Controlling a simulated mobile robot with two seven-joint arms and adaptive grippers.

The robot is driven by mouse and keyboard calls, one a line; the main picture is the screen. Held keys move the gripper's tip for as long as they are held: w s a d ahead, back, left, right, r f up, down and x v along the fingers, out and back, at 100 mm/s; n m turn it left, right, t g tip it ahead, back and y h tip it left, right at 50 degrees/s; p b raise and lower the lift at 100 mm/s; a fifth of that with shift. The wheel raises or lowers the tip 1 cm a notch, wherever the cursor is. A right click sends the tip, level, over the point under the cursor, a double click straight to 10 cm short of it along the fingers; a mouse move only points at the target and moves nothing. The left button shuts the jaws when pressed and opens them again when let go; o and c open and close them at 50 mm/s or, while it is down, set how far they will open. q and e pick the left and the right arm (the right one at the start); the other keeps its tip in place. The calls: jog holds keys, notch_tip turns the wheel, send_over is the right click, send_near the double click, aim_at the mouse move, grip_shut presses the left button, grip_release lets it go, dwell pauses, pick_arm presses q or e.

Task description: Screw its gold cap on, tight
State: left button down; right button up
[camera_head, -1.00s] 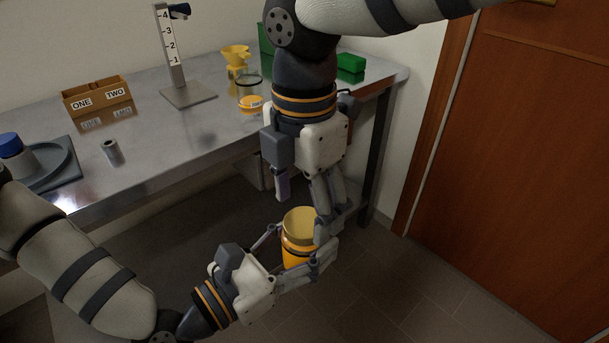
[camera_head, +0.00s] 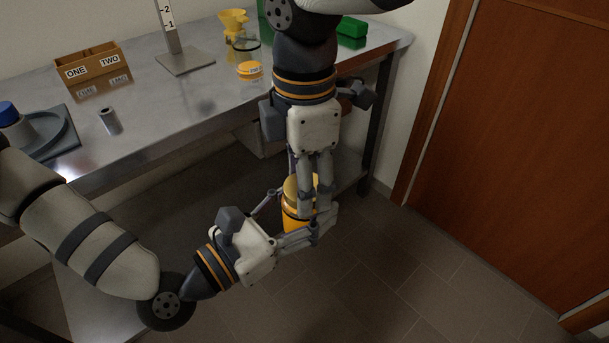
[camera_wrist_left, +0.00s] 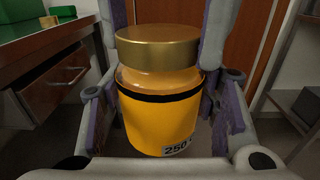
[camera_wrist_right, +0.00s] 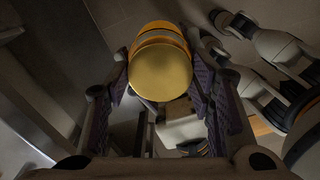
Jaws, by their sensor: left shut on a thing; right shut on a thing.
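The orange jar (camera_wrist_left: 160,118) has a dark band and a label reading 250; it also shows in the head view (camera_head: 290,214). My left gripper (camera_head: 302,212) is shut on its body from the side and holds it upright in front of the bench. The gold cap (camera_wrist_left: 158,46) sits on the jar's mouth and looks level; it fills the middle of the right wrist view (camera_wrist_right: 160,70). My right gripper (camera_head: 306,188) points down from above and is shut on the cap, a finger on either side. The thread is hidden under the cap.
The metal bench (camera_head: 190,120) stands behind the jar. On it are a ONE/TWO box (camera_head: 95,72), a scale stand (camera_head: 185,60), a yellow funnel (camera_head: 233,20), a low orange-lidded container (camera_head: 249,70) and a grey cylinder (camera_head: 110,121). A wooden door (camera_head: 500,130) is right; open floor lies between.

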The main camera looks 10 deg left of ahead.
jog(key=m, duration=0.4)
jog(key=shift+m, duration=0.4)
jog(key=m, duration=0.3)
jog(key=shift+m, duration=0.4)
jog(key=m, duration=0.3)
jog(key=shift+m, duration=0.3)
jog(key=m, duration=0.4)
jog(key=o, duration=1.3)
jog(key=shift+r, duration=2.35)
